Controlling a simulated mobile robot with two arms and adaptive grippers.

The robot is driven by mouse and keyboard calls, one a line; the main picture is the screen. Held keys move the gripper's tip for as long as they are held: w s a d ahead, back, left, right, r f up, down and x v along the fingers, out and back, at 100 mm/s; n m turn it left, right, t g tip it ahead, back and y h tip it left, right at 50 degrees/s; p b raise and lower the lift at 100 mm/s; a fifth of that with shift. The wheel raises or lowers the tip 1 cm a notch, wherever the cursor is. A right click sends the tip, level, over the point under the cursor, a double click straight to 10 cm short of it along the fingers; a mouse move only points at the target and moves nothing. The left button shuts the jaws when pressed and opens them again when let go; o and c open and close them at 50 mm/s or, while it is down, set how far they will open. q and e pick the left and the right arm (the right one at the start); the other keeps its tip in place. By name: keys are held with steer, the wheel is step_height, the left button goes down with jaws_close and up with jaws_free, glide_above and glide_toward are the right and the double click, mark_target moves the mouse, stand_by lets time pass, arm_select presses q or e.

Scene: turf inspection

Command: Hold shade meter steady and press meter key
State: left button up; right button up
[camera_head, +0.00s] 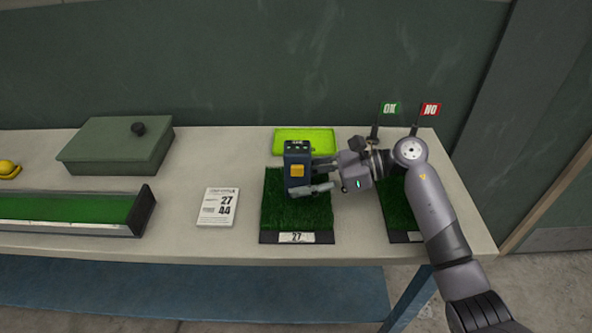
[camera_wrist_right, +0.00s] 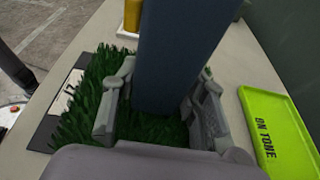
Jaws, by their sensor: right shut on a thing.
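The shade meter (camera_head: 297,158) is a dark blue upright block with a yellow key (camera_head: 297,170) on its front face. It stands on the turf sample (camera_head: 270,208) labelled 27. My right gripper (camera_head: 314,177) reaches in from the right and is shut on the meter, with its fingers along the meter's sides. In the right wrist view the meter's dark blue body (camera_wrist_right: 180,60) rises between the two fingers, with grass around its foot. A yellow part shows at its left edge there. The key is uncovered in the head view. My left gripper is not in view.
A lime-green tray (camera_head: 306,135) marked ON TONE (camera_wrist_right: 275,130) lies behind the sample. A second turf sample (camera_head: 397,213) sits under my right arm, near OK and NO flags. A card (camera_head: 217,207) reading 27 and 44, a green box (camera_head: 116,148) and a long turf-filled tray (camera_head: 68,228) are left.

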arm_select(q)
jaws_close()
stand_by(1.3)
